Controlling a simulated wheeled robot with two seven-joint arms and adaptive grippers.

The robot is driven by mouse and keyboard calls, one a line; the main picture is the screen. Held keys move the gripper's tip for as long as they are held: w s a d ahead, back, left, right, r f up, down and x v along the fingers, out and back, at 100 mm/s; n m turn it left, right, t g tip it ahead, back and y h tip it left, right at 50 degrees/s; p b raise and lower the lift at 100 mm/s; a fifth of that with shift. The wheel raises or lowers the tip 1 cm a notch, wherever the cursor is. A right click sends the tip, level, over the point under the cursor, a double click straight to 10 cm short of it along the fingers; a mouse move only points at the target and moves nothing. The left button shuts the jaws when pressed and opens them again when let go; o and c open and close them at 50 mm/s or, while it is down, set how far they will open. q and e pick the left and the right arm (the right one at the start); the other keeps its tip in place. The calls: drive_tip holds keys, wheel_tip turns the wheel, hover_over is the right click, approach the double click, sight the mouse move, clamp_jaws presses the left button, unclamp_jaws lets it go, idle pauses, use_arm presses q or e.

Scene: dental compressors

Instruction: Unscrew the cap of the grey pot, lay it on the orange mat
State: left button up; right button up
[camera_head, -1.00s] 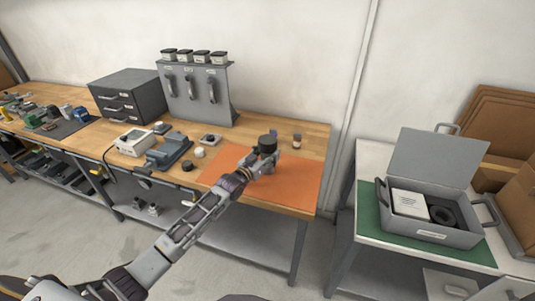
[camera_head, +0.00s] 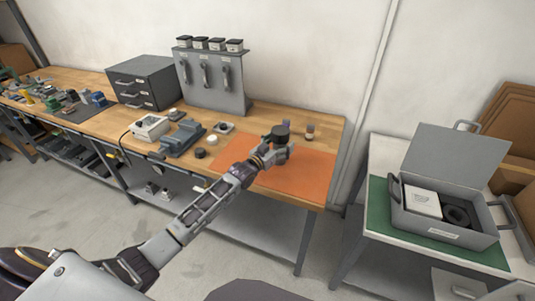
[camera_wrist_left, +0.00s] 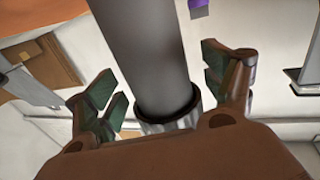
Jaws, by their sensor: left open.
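The orange mat (camera_head: 300,180) lies at the right end of the wooden bench. My left gripper (camera_head: 279,150) is over the mat's back part, around a short dark round thing (camera_head: 281,131), probably the grey pot or its cap; the fingers hide its lower part. In the left wrist view a grey cylinder (camera_wrist_left: 150,50) with a black ring and a silvery end stands between the open fingers (camera_wrist_left: 172,92). Gaps show on both sides of it. I cannot tell whether a cap is on it. My right gripper is not in view.
A small brown bottle (camera_head: 310,132) and a purple thing (camera_head: 287,123) stand close behind the gripper. A dark round piece (camera_head: 199,153) and a white one (camera_head: 212,140) lie left of the mat. The mat's front right is clear. An open grey case (camera_head: 440,222) is on the right table.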

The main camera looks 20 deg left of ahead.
use_arm(q)
drive_tip(key=v, duration=1.2)
idle(0.6)
idle(0.8)
